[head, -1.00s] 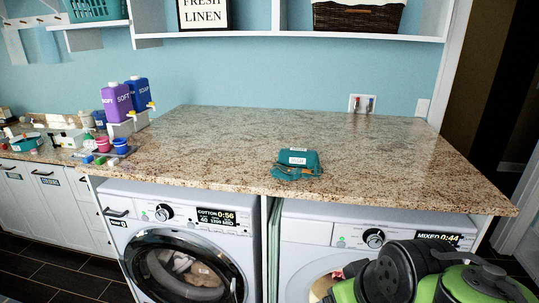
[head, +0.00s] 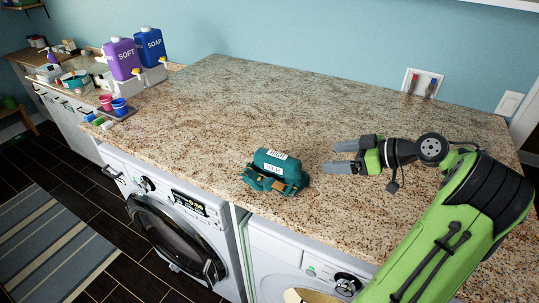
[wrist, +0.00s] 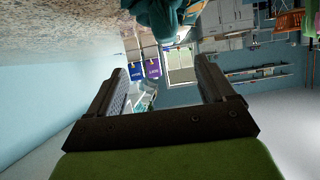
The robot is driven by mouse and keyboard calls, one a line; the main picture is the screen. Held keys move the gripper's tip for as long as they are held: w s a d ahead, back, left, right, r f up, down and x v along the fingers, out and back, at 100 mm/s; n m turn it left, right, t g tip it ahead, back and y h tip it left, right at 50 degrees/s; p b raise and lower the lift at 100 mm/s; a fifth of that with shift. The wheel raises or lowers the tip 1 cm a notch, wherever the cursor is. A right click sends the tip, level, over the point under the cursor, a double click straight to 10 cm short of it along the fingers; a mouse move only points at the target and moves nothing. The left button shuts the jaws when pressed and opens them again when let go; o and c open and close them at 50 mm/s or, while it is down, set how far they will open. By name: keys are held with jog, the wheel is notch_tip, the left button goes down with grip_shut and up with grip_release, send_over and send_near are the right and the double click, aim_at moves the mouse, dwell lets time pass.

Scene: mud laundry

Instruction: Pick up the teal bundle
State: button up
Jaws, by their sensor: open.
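The teal bundle (head: 275,172) lies on the speckled granite counter (head: 215,120), near its front edge above the gap between the two washers. It is a folded teal cloth with white labels on top and brown straps at the front. My gripper (head: 338,156) is open and empty, to the right of the bundle and apart from it, with its fingers pointing left toward it. In the wrist view, both dark fingers (wrist: 166,72) are spread with nothing between them. Part of the bundle (wrist: 168,14) shows at the top edge, beyond the fingertips.
Purple and blue soap bottles (head: 121,59) stand at the back left, with small red and blue cups (head: 120,106) before them. Front-loading washers (head: 172,213) sit below the counter. A wall outlet box (head: 420,83) is at the back right. The middle of the counter is clear.

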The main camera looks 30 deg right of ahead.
aim_at(284, 161)
jog(key=x, duration=0.5)
jog(key=a+x, duration=0.1)
jog(key=x, duration=0.4)
jog(key=shift+s+r, duration=0.15)
jog(key=shift+r, duration=0.1)
jog(key=x, duration=0.6)
jog(key=shift+p, duration=0.3)
jog(key=shift+s, duration=0.15)
jog(key=c, duration=1.5)
